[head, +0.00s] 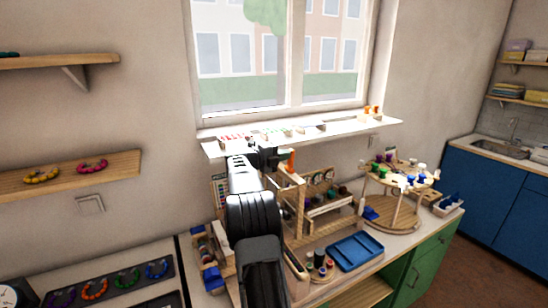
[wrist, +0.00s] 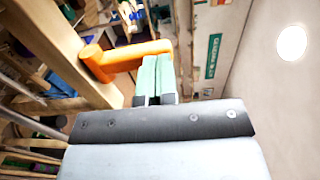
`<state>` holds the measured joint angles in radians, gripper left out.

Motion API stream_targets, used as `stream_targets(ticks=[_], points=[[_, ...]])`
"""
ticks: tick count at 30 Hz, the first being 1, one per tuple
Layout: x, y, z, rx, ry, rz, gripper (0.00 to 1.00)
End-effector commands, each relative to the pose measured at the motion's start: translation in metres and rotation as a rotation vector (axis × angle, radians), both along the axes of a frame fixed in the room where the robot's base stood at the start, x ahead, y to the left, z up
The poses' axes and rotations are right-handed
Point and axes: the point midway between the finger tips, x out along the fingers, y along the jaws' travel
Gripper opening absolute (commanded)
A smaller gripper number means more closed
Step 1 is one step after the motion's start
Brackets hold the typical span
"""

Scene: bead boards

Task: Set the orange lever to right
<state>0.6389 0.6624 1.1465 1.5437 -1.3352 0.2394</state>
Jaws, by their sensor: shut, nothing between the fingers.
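The orange lever (head: 291,161) shows in the head view at the top of a wooden post (head: 292,177), just right of my gripper (head: 270,155). In the wrist view the orange lever (wrist: 125,58) has its round hub on the wooden beam (wrist: 62,45) at left, and its arm reaches right to the fingers. My gripper (wrist: 155,62) has its two pale green fingers shut together with nothing between them. The fingertips lie right at the lever's arm; I cannot tell whether they touch it. In the head view my arm hides part of the post's surroundings.
A white window sill (head: 350,127) with small items runs behind the lever. A wooden rack with small pots stands right of the post, and a round tiered stand (head: 395,215) farther right. A blue tray (head: 355,251) lies on the counter in front.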

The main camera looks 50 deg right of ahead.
Motion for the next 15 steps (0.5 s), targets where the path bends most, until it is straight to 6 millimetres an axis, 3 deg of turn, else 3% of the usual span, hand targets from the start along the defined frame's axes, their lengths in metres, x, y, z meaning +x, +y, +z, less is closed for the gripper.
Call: stream_targets(ticks=[15], points=[[-0.002,-0.019,0.005,-0.003,0.003,0.016,0.00]])
